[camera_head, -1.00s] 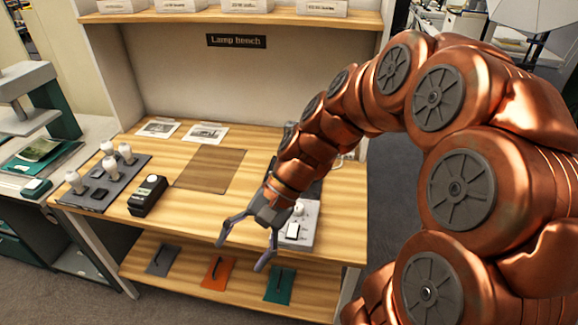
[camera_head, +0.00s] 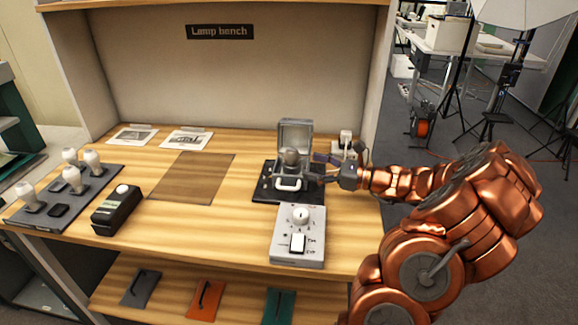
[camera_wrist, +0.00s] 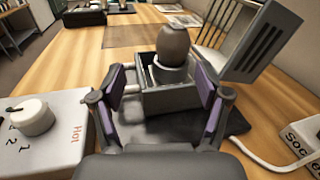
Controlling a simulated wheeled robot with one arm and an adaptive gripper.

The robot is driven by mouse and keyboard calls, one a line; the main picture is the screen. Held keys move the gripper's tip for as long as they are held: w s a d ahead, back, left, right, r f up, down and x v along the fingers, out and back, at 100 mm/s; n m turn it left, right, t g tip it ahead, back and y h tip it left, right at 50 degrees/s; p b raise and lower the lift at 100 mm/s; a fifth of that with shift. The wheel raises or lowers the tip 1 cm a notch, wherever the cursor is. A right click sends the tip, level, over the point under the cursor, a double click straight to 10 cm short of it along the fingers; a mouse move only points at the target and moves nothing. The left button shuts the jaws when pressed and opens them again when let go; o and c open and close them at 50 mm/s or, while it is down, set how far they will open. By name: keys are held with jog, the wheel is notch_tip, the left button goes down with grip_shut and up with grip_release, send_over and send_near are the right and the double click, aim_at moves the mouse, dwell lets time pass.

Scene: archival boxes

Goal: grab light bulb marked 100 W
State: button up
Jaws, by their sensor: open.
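A dull brown-grey bulb (camera_head: 291,156) stands upright in a small grey box (camera_head: 281,177) with a raised lid, on a black base. In the wrist view the bulb (camera_wrist: 173,46) rises out of the box (camera_wrist: 170,97). My gripper (camera_head: 322,168) reaches in from the right of the box; in the wrist view it (camera_wrist: 161,92) is open, its purple-padded fingers on either side of the box's near part, the bulb beyond the tips. Several white bulbs (camera_head: 93,159) stand on a dark tray (camera_head: 60,216) at the bench's left. I cannot read a 100 W mark on any bulb.
A control box (camera_head: 285,252) with a knob and switch stands in front of the black base; the wrist view shows "Hot" on it. A black device (camera_head: 116,213) with a white dome stands beside the tray. A brown mat (camera_head: 192,177) lies clear mid-bench. A white cable runs behind my gripper.

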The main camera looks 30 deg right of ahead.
aim_at(293, 150)
jog(key=shift+w+d+f+m, duration=0.2)
jog(key=shift+d+m, duration=0.1)
jog(key=shift+d, duration=0.1)
jog(key=shift+w+d+r+x, duration=0.1)
jog(key=shift+x, duration=1.15)
jog(key=shift+w+d+r+x, duration=0.1)
jog(key=shift+d+x, duration=0.05)
jog(key=shift+x, duration=1.1)
jog(key=shift+w+d+r+x, duration=0.1)
jog(key=shift+x, duration=1.2)
jog(key=shift+s, duration=0.1)
jog(key=c, duration=1.2)
jog(key=shift+r, duration=0.55)
notch_tip(293, 150, up, 3)
jog(key=shift+s+f, duration=0.1)
jog(key=shift+f, duration=0.1)
jog(key=s+a, duration=0.1)
jog(key=s, duration=0.4)
jog(key=s+a, duration=0.1)
jog(key=s, duration=0.4)
jog(key=s+a+r, duration=0.1)
jog(key=s, duration=0.4)
jog(key=shift+s+a+b, duration=0.15)
jog(key=shift+a+b, duration=0.05)
jog(key=shift+b, duration=0.1)
